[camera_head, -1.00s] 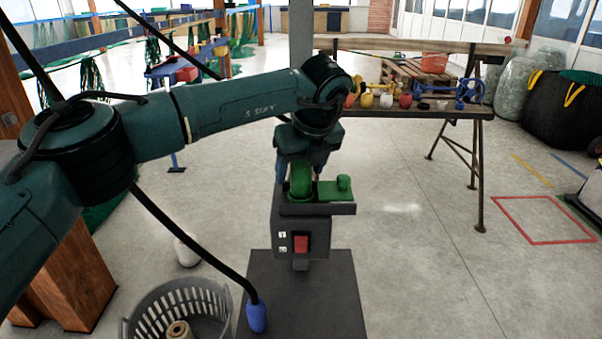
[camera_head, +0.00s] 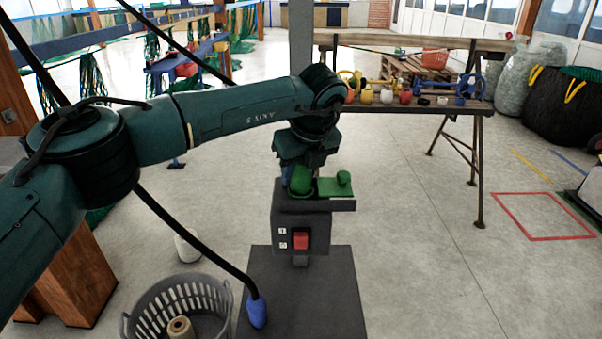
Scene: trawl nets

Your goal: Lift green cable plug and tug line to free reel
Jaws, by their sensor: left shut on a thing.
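A green plug (camera_head: 301,181) stands at the top of a dark grey box with a red switch (camera_head: 301,241). My left gripper (camera_head: 298,177) comes down from above and is shut on the green plug. Its fingers and the upper part of the plug are partly hidden by the wrist. To the right of the plug, a flat green piece with a round knob (camera_head: 336,187) lies on the box's ledge. I cannot tell whether the plug is clear of the box. No reel or line can be made out with certainty. My right gripper is not in view.
A black cable with a blue end (camera_head: 257,311) hangs at the lower left, in front of a dark base plate (camera_head: 305,300). A grey basket (camera_head: 150,305) holds a spool. A workbench (camera_head: 420,105) with coloured floats stands behind to the right.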

